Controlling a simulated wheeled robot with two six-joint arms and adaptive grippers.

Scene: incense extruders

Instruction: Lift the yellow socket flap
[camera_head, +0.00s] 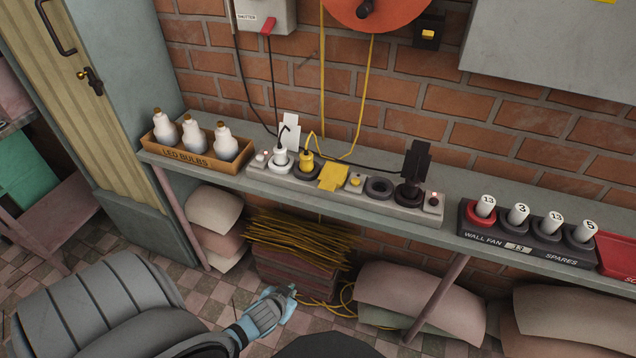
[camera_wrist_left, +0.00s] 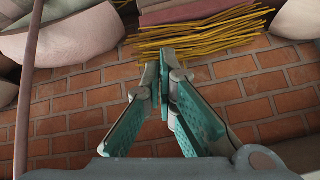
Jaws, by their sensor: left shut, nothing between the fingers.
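The yellow socket flap (camera_head: 333,177) lies down over its socket in the middle of the grey power strip (camera_head: 298,181) on the shelf. A white flap (camera_head: 290,131) and a black flap (camera_head: 416,160) on the same strip stand upright. A yellow plug (camera_head: 307,160) sits just left of the yellow flap. My left gripper (camera_head: 289,291) is low in front of the shelf, well below the flap and apart from it. In the left wrist view its fingers (camera_wrist_left: 166,58) are together and empty. The yellow flap does not show there. My right gripper is not in view.
The shelf (camera_head: 220,175) edge lies between my left gripper and the strip. A bulb box (camera_head: 203,157) stands left on it, and a spares rack (camera_head: 528,245) right. Yellow sticks (camera_head: 300,240) and sacks (camera_head: 420,297) lie underneath. Cords hang above the strip by the brick wall.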

